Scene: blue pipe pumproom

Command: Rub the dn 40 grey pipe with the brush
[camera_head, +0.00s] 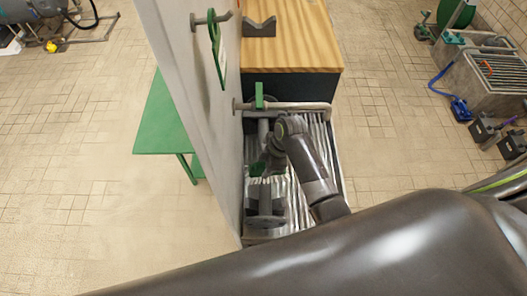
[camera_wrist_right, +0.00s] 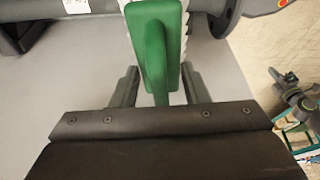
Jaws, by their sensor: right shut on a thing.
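My right gripper (camera_head: 270,164) is shut on the green brush (camera_head: 257,169), beside the wall panel and above the ribbed tray. In the right wrist view the green brush (camera_wrist_right: 156,52) stands between the fingers of the gripper (camera_wrist_right: 160,84), with pale bristles along its far side. The bristle end is at the dark grey pipe (camera_wrist_right: 101,7), which carries a white label whose text I cannot read fully. The brush hides part of the pipe, so I cannot tell whether the bristles touch it. My left gripper is not in view.
The pale wall panel (camera_head: 184,75) rises close left of the gripper. A ribbed metal tray (camera_head: 333,160) lies below it. A wood-topped cabinet (camera_head: 300,35) stands behind, and a green table (camera_head: 162,125) stands left of the panel.

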